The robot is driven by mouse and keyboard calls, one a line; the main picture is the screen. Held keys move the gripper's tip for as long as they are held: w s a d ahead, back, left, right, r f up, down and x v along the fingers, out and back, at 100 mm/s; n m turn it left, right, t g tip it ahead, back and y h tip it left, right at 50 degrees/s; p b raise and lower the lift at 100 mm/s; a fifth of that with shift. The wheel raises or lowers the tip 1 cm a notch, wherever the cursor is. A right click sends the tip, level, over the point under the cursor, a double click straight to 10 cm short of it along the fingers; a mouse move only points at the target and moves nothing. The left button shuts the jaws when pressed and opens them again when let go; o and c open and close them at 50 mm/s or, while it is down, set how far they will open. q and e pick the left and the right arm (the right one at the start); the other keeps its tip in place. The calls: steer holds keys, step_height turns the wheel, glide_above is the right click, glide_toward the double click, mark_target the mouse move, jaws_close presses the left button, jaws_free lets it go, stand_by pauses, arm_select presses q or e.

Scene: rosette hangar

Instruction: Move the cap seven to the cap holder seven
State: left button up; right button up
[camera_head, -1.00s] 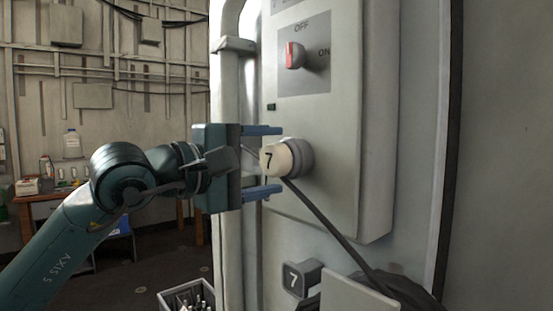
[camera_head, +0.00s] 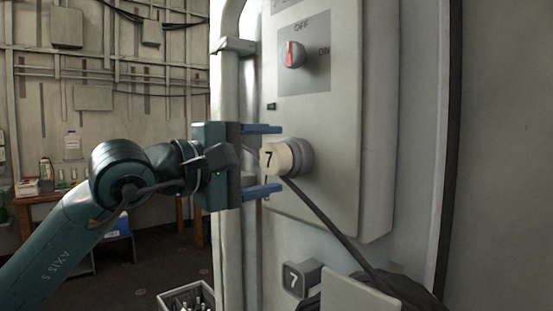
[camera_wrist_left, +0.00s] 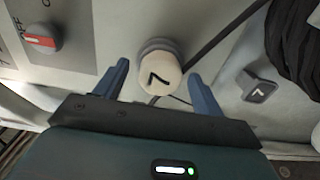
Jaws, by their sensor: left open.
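The cream cap seven (camera_head: 276,159), marked 7, sits on a grey round fitting on the front of the cabinet. A dark strap runs from it down to the right. In the left wrist view the cap (camera_wrist_left: 159,76) lies between and just beyond the fingertips. My left gripper (camera_head: 278,160) is open, one blue finger above the cap and one below, with no visible contact. The cap holder seven (camera_head: 300,279), a dark block with a 7 on its face, is lower on the wall; it also shows in the left wrist view (camera_wrist_left: 258,88). My right gripper is not in view.
A red-handled OFF/ON switch (camera_head: 293,54) sits above the cap. A dark coil (camera_head: 408,292) and a grey plate (camera_head: 352,292) are beside the holder. A vertical pipe (camera_head: 229,95) runs along the cabinet's left. A grey crate (camera_head: 172,298) stands low on the floor.

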mark_target(269, 160)
arm_select(q)
steer(key=shift+b, duration=0.3)
stand_by(0.5)
steer(key=c, duration=1.3)
steer(key=shift+s+a+f, duration=0.1)
steer(key=shift+a, duration=0.05)
steer(key=shift+s+a+b, duration=0.35)
steer(key=shift+a+b, duration=0.05)
steer(key=shift+a, duration=0.05)
steer(key=shift+b+v, duration=0.75)
steer(key=shift+v, duration=0.55)
steer(key=shift+b+v, duration=0.45)
steer(key=shift+v, duration=0.55)
